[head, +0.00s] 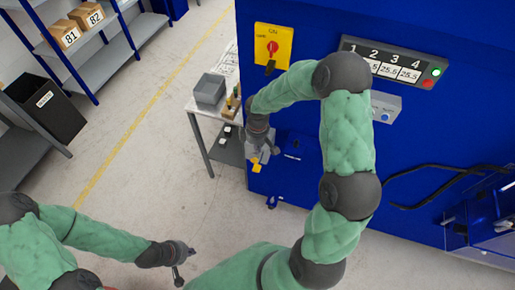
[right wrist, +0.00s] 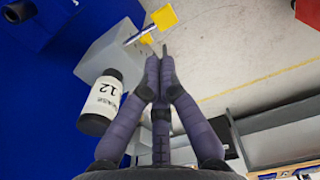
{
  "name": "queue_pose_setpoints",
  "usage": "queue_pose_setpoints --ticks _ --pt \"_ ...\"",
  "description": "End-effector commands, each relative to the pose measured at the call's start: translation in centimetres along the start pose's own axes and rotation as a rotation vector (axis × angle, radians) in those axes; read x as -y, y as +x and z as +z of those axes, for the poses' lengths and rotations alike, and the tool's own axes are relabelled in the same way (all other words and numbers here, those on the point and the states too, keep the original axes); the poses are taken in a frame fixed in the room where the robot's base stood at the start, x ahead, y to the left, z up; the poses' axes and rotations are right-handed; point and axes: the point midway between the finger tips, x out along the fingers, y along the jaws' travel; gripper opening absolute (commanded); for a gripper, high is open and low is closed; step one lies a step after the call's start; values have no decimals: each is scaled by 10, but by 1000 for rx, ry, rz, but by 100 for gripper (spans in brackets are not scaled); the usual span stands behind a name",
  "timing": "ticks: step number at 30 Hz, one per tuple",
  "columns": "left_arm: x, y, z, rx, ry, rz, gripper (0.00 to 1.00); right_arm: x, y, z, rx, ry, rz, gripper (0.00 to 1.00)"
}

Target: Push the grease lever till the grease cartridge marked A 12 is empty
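The grease cartridge (right wrist: 103,100), white with a black cap and a partly visible label reading 12, sits on the grey pump housing (right wrist: 112,50) in the right wrist view. The letter on its label is not legible. A yellow lever end (right wrist: 163,17) on a thin metal rod lies just beyond my right fingertips (right wrist: 162,52). Yellow parts also show in the head view (head: 256,166), below my right gripper (head: 262,150). The right fingers are drawn together with nothing visible between them; contact with the lever is unclear. My left gripper (head: 184,266) hangs empty over the floor, fingers apart.
The blue machine (head: 300,220) stands beside the pump, with a yellow panel with a red knob (head: 272,48) and a numbered display (head: 390,62). A small table (head: 230,152) with a grey bin (head: 210,90) stands left of it. Open floor (head: 150,180) lies further left.

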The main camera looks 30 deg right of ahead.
Motion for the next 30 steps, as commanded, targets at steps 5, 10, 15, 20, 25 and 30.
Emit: queue_pose_setpoints --ticks 5,10,15,20,25,30 --pt "0 1 0 0 0 0 0 1 36 1 3 1 -4 0" --pt "1 2 0 0 0 0 0 1 67 0 1 0 -2 0" --pt "1 2 0 0 0 0 0 1 92 0 0 1 -3 0" --pt "1 2 0 0 0 0 0 1 106 0 -1 1 -1 0" --pt "1 2 0 0 0 0 0 0 110 0 -1 1 -1 0" --pt "1 2 0 0 0 0 0 0 110 0 -2 1 0 0"
